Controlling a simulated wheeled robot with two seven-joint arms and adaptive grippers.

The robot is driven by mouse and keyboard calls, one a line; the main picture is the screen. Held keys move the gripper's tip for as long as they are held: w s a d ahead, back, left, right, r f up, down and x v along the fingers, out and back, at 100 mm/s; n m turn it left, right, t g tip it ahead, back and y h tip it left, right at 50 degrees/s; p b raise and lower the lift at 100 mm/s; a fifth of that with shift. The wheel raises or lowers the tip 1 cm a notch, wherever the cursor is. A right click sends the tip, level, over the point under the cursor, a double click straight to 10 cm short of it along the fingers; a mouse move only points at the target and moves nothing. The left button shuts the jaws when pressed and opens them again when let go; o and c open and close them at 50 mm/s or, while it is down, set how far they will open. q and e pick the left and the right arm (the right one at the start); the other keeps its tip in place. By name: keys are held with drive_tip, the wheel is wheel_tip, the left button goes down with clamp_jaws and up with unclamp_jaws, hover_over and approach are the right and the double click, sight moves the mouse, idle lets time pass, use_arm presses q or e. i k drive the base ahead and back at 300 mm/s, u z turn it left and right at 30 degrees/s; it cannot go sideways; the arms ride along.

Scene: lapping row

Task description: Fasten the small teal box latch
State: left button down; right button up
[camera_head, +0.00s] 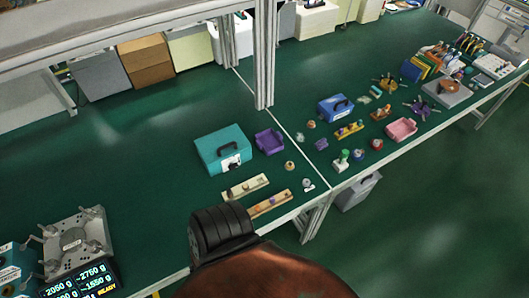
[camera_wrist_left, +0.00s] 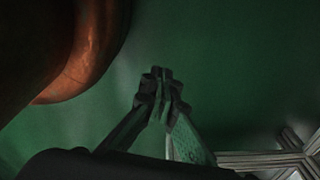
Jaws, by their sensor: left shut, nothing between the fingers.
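A teal box (camera_head: 216,142) stands on the green bench in the head view, left of a purple tray. Its lid looks closed, with a dark handle on it. A small pale plate (camera_head: 232,163) with dark parts is on its near side; it may be the latch, but its state is too small to tell. My left gripper (camera_wrist_left: 162,78) shows in the left wrist view, its fingertips together and empty over a blurred green surface. The box is not in that view. My right gripper is in neither view.
A purple tray (camera_head: 270,142) is beside the box. Two wooden strips (camera_head: 246,187) with small parts lie in front of it. A metal post (camera_head: 264,60) rises behind. A fixture (camera_head: 76,243) and displays stand at left. My own arm covers part of the front edge.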

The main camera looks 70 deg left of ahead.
sight(233, 165)
drive_tip(key=i, duration=0.9)
drive_tip(key=u, duration=3.7)
